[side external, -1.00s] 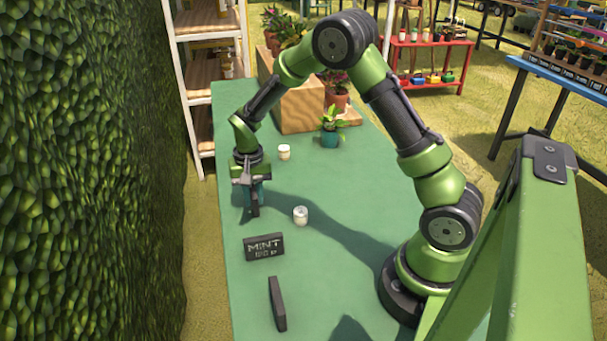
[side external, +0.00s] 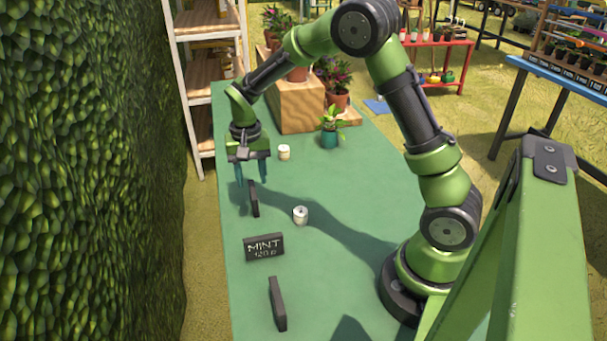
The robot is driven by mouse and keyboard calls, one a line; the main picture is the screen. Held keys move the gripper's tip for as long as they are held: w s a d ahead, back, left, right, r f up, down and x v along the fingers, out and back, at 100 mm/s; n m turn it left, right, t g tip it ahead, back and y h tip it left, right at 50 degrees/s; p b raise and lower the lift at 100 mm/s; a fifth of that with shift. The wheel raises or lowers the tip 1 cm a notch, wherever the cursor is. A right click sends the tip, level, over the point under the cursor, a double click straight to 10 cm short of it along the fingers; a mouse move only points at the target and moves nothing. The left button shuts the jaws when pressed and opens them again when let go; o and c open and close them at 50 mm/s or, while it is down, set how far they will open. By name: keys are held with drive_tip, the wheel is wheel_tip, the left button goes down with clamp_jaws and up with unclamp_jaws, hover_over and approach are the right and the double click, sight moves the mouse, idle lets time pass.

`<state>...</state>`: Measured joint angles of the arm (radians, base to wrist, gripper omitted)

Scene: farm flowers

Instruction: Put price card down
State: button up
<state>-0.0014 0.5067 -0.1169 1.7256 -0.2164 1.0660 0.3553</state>
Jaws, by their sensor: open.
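Three dark price cards stand on the green table (side external: 345,270). One card (side external: 254,199), seen nearly edge-on, stands just below my gripper. A second card (side external: 264,247) faces the camera and reads "MINT" with a price under it. A third card (side external: 278,303), also nearly edge-on, stands at the front. My gripper (side external: 252,177) points down over the far left part of the table. Its two teal fingers are spread apart with nothing between them. The fingertips appear above the first card.
A small white pot (side external: 300,215) stands right of the first card, and a cream pot (side external: 284,152) stands farther back. The table's middle right is clear.

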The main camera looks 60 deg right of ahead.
sight(253, 189)
wheel_tip(253, 189, up, 5)
drive_tip(key=shift+r, duration=0.15)
drive_tip(key=s+a+r+n+t+y, duration=0.1)
drive_tip(key=s+a+r+n+t, duration=0.2)
drive_tip(key=s+r, duration=0.55)
drive_tip(key=s+a+r+n+t+y, duration=0.1)
drive_tip(key=s+a+r+n+t, duration=0.1)
drive_tip(key=s, duration=0.9)
drive_tip(key=shift+s+a+r+t, duration=0.25)
drive_tip(key=shift+a+r+t, duration=0.25)
drive_tip(key=shift+a+t, duration=0.6)
